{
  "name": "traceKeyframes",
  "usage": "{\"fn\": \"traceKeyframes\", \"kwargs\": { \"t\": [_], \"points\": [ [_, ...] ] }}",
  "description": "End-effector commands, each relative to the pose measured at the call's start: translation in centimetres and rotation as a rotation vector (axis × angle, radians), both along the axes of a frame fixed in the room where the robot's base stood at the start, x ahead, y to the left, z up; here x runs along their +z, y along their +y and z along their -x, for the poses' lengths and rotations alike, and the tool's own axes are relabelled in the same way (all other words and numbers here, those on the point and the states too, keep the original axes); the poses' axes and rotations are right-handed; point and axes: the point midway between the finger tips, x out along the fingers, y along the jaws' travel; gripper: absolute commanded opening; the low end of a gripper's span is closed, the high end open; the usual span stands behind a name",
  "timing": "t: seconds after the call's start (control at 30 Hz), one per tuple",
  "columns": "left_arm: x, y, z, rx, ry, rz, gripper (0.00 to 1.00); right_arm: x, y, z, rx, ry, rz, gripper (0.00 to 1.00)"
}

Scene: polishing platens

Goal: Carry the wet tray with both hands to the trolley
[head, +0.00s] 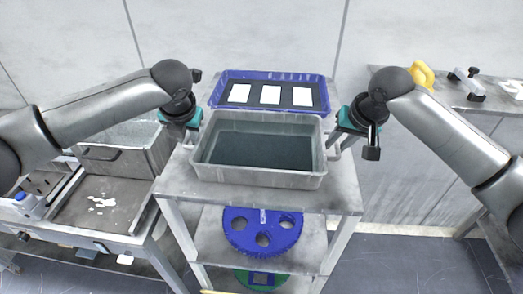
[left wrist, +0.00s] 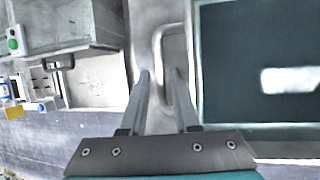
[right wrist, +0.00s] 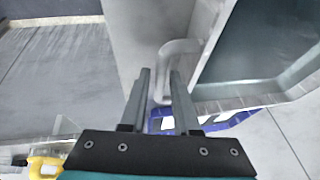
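The wet tray (head: 260,179), a grey metal tray with a dark, wet-looking floor, sits on the top of a grey shelved stand (head: 335,198), which looks like the trolley. My left gripper (head: 197,128) is at the tray's left side. In the left wrist view its fingers (left wrist: 161,72) are apart, with the bar of the left handle (left wrist: 158,48) between them. My right gripper (head: 338,131) is at the right side. In the right wrist view its fingers (right wrist: 162,72) are apart around the right handle (right wrist: 178,46). Contact with the handles cannot be told.
A blue tray (head: 216,98) with several white pieces stands right behind the wet tray. Blue (head: 238,233) and green (head: 245,284) toothed discs lie on lower shelves. A sink bench (head: 110,225) is at left. A side table (head: 455,99) with a yellow object (head: 421,73) is at right.

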Motion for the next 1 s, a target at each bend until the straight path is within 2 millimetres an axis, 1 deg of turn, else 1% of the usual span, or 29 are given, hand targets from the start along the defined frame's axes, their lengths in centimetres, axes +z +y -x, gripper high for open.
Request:
{"fn": "traceKeyframes", "kwargs": {
  "t": [0.1,0.37,0.63,1.0],
  "points": [
    [-0.44,0.06,-0.15,0.0,0.001,0.0,0.3,-0.39,0.08,-0.18,0.0,-0.001,0.0,0.3],
    [-0.48,0.07,-0.18,-0.001,0.0,0.0,0.3,-0.44,0.08,-0.2,0.0,0.0,0.0,0.3],
    [-0.44,0.06,-0.18,-0.001,0.0,0.0,0.01,-0.41,0.07,-0.19,0.0,-0.001,0.0,0.01],
    [-0.4,0.08,-0.19,0.0,0.0,0.0,0.0,-0.38,0.07,-0.2,-0.001,-0.001,-0.001,0.0]
  ]
}}
